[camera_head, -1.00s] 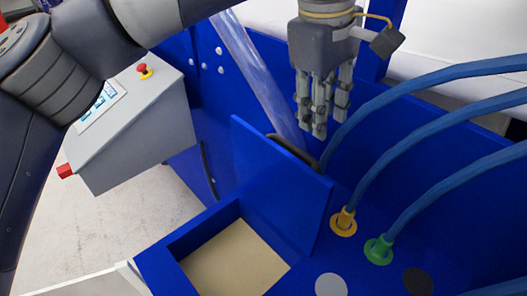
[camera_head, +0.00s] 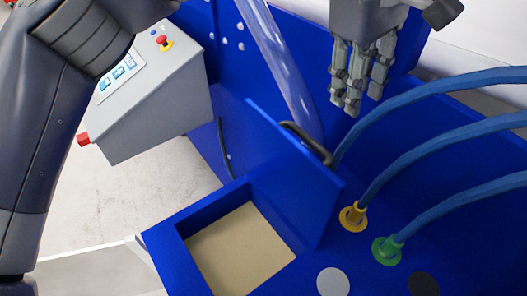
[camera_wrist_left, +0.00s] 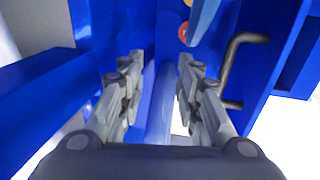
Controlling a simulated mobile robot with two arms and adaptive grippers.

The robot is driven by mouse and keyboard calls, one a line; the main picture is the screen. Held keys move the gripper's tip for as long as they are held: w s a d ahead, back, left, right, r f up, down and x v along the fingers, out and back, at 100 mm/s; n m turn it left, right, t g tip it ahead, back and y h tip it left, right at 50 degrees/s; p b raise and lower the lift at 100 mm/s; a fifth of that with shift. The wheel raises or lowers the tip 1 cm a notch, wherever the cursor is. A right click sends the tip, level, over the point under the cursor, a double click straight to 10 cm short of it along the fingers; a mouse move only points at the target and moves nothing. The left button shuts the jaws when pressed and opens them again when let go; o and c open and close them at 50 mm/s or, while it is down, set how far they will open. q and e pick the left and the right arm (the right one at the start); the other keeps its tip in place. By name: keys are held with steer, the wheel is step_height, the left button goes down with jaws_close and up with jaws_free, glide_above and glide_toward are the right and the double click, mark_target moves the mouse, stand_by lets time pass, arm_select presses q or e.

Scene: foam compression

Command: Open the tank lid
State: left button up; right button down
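The tank lid (camera_head: 292,172) is a flat blue plate standing up, tilted open, beside the square tank opening. A dark handle (camera_head: 308,142) is on its far side; in the left wrist view the handle (camera_wrist_left: 231,65) shows on the blue plate at right. The tank's blue rim (camera_head: 165,240) surrounds a beige inside. My left gripper (camera_head: 353,108) hangs above and beyond the lid, apart from the handle. In the left wrist view its fingers (camera_wrist_left: 163,85) are spread, with nothing held between them. My right gripper is not in view.
A clear tube (camera_head: 280,60) runs behind the lid. Several blue hoses come in from the right, into yellow (camera_head: 352,217) and green (camera_head: 386,250) fittings. A grey control box (camera_head: 160,100) with red buttons stands at left.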

arm_select(q)
step_height(320, 180, up, 12)
steer(key=s+a, duration=0.1)
steer(key=shift+s+a, duration=0.15)
steer(key=shift+a, duration=0.2)
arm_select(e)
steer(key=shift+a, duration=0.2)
arm_select(q)
steer(key=shift+f, duration=0.15)
